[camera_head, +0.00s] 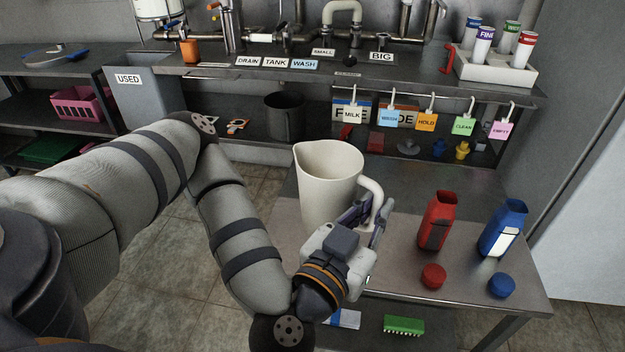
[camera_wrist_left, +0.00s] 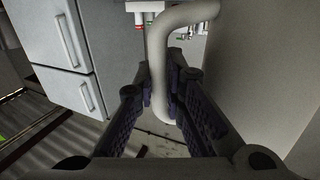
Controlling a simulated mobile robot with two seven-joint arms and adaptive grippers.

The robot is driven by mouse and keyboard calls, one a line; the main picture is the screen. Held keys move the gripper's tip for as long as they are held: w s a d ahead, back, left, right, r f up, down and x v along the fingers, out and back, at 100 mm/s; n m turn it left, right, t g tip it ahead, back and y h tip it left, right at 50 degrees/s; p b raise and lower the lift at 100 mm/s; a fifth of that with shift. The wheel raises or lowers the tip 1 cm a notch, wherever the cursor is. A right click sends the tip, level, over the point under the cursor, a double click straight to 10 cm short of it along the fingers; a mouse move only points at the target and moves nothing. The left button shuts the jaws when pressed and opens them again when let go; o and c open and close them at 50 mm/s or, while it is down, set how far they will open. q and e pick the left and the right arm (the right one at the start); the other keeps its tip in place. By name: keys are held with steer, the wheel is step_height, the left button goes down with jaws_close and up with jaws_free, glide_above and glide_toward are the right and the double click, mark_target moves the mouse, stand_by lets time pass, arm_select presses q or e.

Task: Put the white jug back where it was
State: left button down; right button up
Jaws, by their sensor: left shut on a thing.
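The white jug (camera_head: 322,178) is upright at the left part of the metal table (camera_head: 400,262) in the head view. Its spout points left and its handle is on the right. My left gripper (camera_head: 368,212) is shut on the handle. In the left wrist view the handle (camera_wrist_left: 158,70) runs down between the two fingers of my left gripper (camera_wrist_left: 168,100), and the jug wall (camera_wrist_left: 262,75) fills the right side. I cannot tell whether the jug's base touches the table, as my arm and gripper partly hide it. My right gripper is not in view.
A red bottle (camera_head: 437,222) and a blue bottle (camera_head: 502,230) stand open on the table's right side. A red cap (camera_head: 433,276) and a blue cap (camera_head: 501,286) lie in front of them. Behind is a counter (camera_head: 420,78) with pipes and coloured tags on a rail.

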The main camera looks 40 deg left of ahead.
arm_select(q)
steer(key=shift+w+a+f, duration=0.15)
steer(key=shift+a, duration=0.05)
steer(key=shift+w+a+f+b, duration=0.8)
steer(key=shift+w+f+b, duration=0.1)
steer(key=shift+w+f, duration=1.25)
steer(key=shift+w+a+f+b, duration=0.85)
steer(key=shift+w+f+b, duration=0.05)
steer(key=shift+w+f, duration=1.2)
steer(key=shift+w+a+f+b, duration=0.8)
steer(key=shift+w+f+b, duration=0.1)
steer(key=shift+w+f, duration=1.25)
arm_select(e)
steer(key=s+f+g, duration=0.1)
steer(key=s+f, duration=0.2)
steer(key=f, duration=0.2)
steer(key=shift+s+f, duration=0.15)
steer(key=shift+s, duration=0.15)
arm_select(q)
steer(key=shift+f, duration=0.1)
steer(key=c, duration=1.8)
jaws_free()
steer(key=shift+o, duration=0.7)
